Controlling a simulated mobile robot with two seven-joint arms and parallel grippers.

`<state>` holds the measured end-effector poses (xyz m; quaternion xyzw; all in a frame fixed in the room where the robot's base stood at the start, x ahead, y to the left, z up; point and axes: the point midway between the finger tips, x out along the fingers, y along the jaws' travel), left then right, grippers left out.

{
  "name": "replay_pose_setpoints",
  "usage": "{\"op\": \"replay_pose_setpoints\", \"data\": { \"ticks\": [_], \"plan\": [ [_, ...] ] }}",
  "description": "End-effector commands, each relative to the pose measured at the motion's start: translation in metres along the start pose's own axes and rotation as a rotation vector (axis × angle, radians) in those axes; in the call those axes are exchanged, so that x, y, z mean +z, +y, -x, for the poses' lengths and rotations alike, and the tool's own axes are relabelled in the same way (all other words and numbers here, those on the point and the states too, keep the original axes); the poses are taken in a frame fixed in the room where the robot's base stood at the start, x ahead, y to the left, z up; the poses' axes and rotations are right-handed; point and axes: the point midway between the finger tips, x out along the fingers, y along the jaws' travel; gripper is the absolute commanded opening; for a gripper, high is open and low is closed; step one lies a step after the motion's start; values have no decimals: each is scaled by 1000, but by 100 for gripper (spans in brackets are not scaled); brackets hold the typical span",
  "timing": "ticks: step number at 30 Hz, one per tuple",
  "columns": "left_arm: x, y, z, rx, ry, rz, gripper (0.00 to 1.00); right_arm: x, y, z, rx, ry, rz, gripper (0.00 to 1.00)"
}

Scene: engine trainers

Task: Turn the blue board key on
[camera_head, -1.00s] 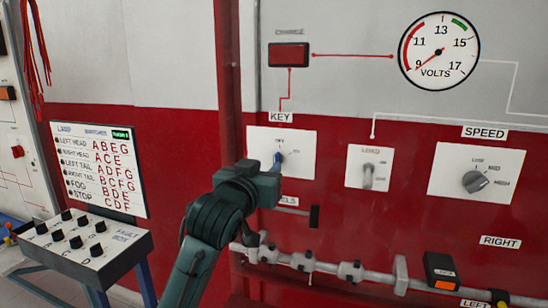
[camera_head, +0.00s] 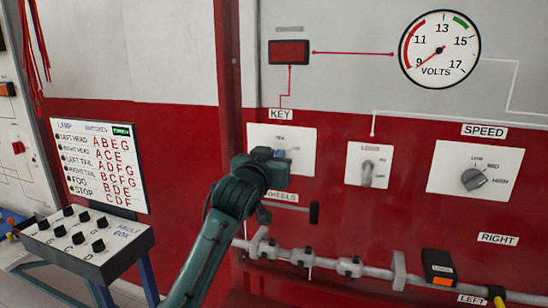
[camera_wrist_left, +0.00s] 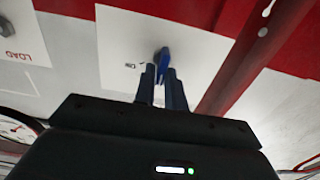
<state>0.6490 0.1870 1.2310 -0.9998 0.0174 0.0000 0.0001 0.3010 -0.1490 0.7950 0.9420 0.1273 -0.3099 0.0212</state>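The blue board key (camera_wrist_left: 165,68) sits on a white plate (camera_wrist_left: 120,45) in the left wrist view. In the head view only a bit of the key (camera_head: 288,153) shows on the plate (camera_head: 304,138) under the KEY label, with my gripper hiding the rest. My left gripper (camera_head: 275,162) is at the key. In the wrist view its two fingers (camera_wrist_left: 159,84) are close together with the key between their tips. The plate's small markings are too blurred to read. My right gripper is in neither view.
A dark red charge lamp (camera_head: 289,52) is above the key. The voltmeter (camera_head: 440,50) needle is near 9. A toggle switch plate (camera_head: 368,165) and a speed knob (camera_head: 474,179) are to the right. A horizontal rod (camera_head: 325,264) runs below; a fault box (camera_head: 85,240) stands left.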

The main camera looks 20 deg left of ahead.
Motion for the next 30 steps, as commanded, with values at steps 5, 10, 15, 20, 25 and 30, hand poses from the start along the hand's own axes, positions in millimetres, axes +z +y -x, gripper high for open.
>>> {"op": "replay_pose_setpoints", "data": {
  "ticks": [5, 10, 15, 20, 25, 30],
  "plan": [
    [0, 0, 0, 0, 0, 0, 0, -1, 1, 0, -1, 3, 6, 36],
    [0, 0, 0, 0, 0, 0, 0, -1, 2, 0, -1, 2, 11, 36],
    [0, 0, 0, 0, -1, -12, 0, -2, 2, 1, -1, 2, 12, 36],
    [-1, 0, 0, -1, -1, -61, 0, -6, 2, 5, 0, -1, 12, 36],
    [-2, 2, 0, 0, -2, -164, 0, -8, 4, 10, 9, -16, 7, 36],
    [-2, 3, 0, 0, -1, -311, 0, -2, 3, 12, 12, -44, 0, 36]
  ]
}}
